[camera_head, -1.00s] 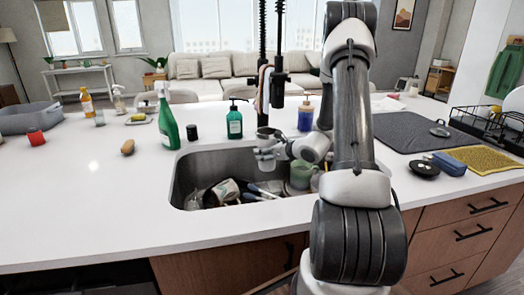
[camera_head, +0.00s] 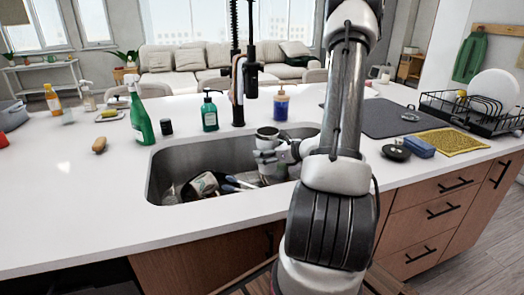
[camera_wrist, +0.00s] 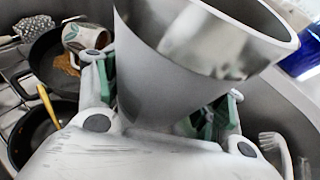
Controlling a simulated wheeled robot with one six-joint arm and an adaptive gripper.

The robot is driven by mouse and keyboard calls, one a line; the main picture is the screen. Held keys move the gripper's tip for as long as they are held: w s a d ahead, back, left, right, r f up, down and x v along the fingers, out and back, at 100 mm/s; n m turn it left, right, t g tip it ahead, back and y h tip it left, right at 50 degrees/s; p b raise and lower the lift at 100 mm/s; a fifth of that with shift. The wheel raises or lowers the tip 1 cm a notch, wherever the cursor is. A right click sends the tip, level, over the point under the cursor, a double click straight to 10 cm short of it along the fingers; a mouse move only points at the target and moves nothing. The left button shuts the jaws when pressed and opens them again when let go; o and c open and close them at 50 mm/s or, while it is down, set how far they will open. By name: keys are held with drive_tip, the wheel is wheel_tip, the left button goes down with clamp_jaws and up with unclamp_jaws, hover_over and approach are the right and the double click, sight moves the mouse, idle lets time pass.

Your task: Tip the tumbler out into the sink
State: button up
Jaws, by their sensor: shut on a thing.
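The tumbler (camera_head: 267,138) is a grey metal cup with a wide shiny rim. It fills the middle of the wrist view (camera_wrist: 195,85), where its mouth faces up and its inside is mostly hidden. My gripper (camera_head: 268,156) is shut on the tumbler, with green-padded fingers on both sides of it in the wrist view (camera_wrist: 160,115). The tumbler looks about upright in the head view, over the right half of the sink (camera_head: 163,172). The sink is a steel basin set in the white counter.
Inside the sink lie a patterned mug (camera_head: 204,184), dark pans (camera_wrist: 50,65) and a white-bristled brush (camera_wrist: 272,143). A faucet (camera_head: 238,90) rises behind. A green spray bottle (camera_head: 140,118), teal soap bottle (camera_head: 209,113) and blue bottle (camera_head: 281,105) stand around the rim.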

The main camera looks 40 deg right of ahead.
drive_tip(key=shift+s+d, duration=0.15)
drive_tip(key=shift+s, duration=0.25)
drive_tip(key=shift+w+d+r+n+g+y, duration=0.25)
drive_tip(key=shift+w+d+n+g+y, duration=0.7)
drive_tip(key=shift+d+n+y, duration=0.45)
drive_tip(key=shift+w+d+r+n+g+y, duration=0.25)
drive_tip(key=shift+w+d+n+g+y, duration=0.55)
drive_tip(key=shift+d+n+g+y, duration=0.55)
drive_tip(key=shift+w+d+r+n+g+y, duration=0.25)
drive_tip(key=shift+w+d+n+g+y, duration=0.75)
drive_tip(key=shift+n+y, duration=0.6)
drive_tip(key=shift+s+d+r+t, duration=0.1)
drive_tip(key=shift+s+t, duration=0.05)
drive_tip(key=shift+t, duration=0.15)
drive_tip(key=shift+s+a+f+n+t+h, duration=0.1)
drive_tip(key=shift+s+a+n+t+h, duration=0.15)
drive_tip(key=shift+n+t+h, duration=0.55)
drive_tip(key=shift+s+a+f+n+t+h, duration=0.15)
drive_tip(key=shift+a+n+t+h, duration=0.1)
drive_tip(key=shift+n+h, duration=0.95)
drive_tip(key=shift+s+a+f+n+t+h, duration=0.1)
drive_tip(key=shift+s+a+n+t+h, duration=0.1)
drive_tip(key=shift+n+t+h, duration=0.6)
drive_tip(key=shift+n+g, duration=0.25)
drive_tip(key=shift+n, duration=0.2)
